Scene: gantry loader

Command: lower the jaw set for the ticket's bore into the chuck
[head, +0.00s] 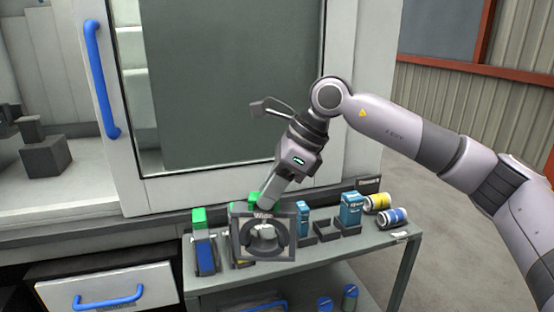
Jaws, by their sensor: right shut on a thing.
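A dark grey square block labelled "Wide" (240,249), with a round ring-like opening in its face, hangs in front of the cart top. I take it for a jaw set. My right gripper (266,207) reaches down to its top edge and is shut on it; the fingertips are mostly hidden. My left gripper is out of view. No ticket can be read. I cannot make out a chuck for certain; a dark grey stepped block (45,157) sits inside the machine at the far left.
The grey cart (350,248) holds a green-topped blue holder (203,252), blue boxes (351,209), empty dark holders (327,231) and yellow and blue cans (392,216). The machine door (240,80) with a blue handle (101,80) stands behind. A drawer (105,290) is at lower left.

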